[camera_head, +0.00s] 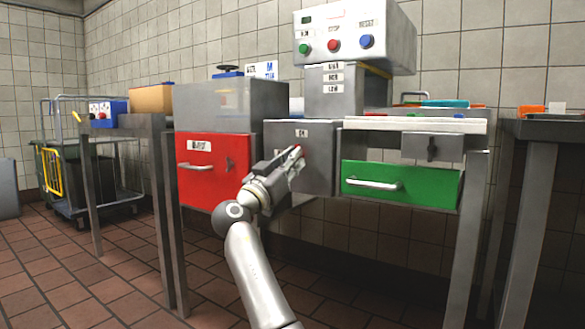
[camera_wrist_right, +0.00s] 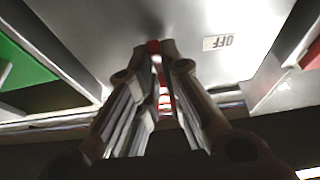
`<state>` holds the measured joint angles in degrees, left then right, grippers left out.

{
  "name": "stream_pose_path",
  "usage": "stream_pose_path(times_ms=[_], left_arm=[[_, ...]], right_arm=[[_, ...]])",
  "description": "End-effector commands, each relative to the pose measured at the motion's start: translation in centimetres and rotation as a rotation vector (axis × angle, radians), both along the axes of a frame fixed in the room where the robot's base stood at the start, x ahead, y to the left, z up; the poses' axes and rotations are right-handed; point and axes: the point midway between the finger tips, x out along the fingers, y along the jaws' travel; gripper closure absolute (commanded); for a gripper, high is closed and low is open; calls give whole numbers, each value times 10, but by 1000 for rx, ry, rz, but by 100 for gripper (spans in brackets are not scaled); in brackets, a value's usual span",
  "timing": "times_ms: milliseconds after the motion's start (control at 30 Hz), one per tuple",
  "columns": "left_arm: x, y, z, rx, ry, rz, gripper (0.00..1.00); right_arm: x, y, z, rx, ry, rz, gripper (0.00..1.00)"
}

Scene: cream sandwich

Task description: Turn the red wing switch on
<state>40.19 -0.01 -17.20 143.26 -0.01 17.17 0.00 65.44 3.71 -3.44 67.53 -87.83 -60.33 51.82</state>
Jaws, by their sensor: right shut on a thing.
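The red wing switch (camera_head: 299,147) is on the front of a grey box between the red and green drawers. Most of it is hidden by my right gripper (camera_head: 296,155). In the right wrist view, my right gripper (camera_wrist_right: 160,55) is shut on the red wing switch (camera_wrist_right: 153,46), with red showing at and between the fingers. An OFF label (camera_wrist_right: 218,42) shows upside down on the panel to the right of the fingers there. The switch's exact angle is hard to tell. My left gripper is in neither view.
A red drawer front (camera_head: 213,180) is left of the switch box and a green drawer (camera_head: 405,183) with a handle is right of it. A control box (camera_head: 353,38) with green, red and blue buttons stands above. Open tiled floor (camera_head: 110,270) lies in front.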

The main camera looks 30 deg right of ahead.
Motion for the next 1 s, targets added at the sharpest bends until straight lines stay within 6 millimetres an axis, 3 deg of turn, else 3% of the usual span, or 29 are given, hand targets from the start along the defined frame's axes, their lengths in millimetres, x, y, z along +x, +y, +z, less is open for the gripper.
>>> stream_pose_path(times_ms=[533,567,700,1000], left_arm=[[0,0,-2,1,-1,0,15],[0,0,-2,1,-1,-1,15],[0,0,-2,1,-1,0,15],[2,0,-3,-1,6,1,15]], right_arm=[[0,-1,3,8,-28,4,100],[0,-1,3,8,-28,4,89],[0,-1,3,8,-27,3,71],[0,0,1,9,-24,2,70]])
